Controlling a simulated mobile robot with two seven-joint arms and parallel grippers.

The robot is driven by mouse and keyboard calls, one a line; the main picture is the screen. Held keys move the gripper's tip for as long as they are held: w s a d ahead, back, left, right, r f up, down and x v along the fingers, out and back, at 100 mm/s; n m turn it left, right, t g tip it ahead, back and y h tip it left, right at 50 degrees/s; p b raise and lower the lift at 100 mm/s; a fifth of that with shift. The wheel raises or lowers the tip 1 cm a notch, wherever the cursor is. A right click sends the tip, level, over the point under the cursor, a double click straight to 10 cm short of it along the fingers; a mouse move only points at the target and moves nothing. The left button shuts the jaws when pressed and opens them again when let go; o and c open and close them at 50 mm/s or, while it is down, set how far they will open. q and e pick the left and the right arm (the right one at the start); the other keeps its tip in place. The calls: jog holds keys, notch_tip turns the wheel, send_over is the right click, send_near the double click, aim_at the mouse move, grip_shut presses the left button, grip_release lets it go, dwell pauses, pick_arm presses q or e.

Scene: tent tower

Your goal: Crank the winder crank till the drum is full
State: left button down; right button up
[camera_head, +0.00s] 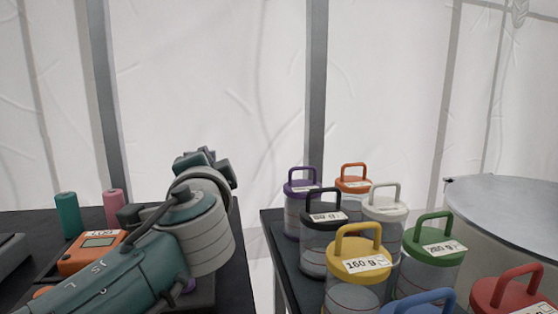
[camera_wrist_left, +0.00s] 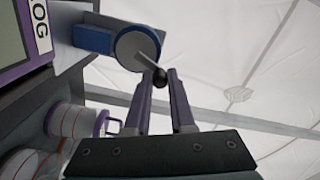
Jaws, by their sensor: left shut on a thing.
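In the left wrist view the winder crank (camera_wrist_left: 135,48) shows as a round grey disc on a blue body, with a thin rod ending in a dark round knob (camera_wrist_left: 159,77). My left gripper (camera_wrist_left: 157,77) has its two fingertips at this knob and is shut on it. In the head view my left arm comes in from the lower left, and its wrist hides the winder and the fingertips. I cannot make out the drum or how full it is. My right gripper is in neither view.
Several jars with coloured handled lids, among them a yellow one (camera_head: 357,258), crowd the dark table at right. An orange device (camera_head: 93,250), a teal spool (camera_head: 67,216) and a pink spool (camera_head: 114,203) stand on the left table. A round grey top (camera_head: 510,215) is far right.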

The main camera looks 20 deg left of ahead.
pick_arm(q)
jog(key=shift+w+d+f+m, duration=0.2)
jog(key=shift+d+f+m, duration=0.25)
jog(key=shift+m, duration=1.5)
jog(key=shift+w+d+f+m, duration=0.2)
jog(key=shift+f+m, duration=0.35)
jog(key=shift+m, duration=1.45)
jog(key=shift+w+d+f+m, duration=0.2)
jog(key=shift+d+f+m, duration=0.25)
jog(key=shift+m, duration=1.5)
jog(key=shift+a+f, duration=0.1)
jog(key=c, duration=0.8)
grip_release()
jog(key=shift+o, duration=0.2)
jog(key=shift+s, duration=0.1)
jog(key=p+v, duration=0.1)
jog(key=v, duration=0.8)
jog(key=shift+s, duration=0.4)
jog(key=shift+p, duration=0.3)
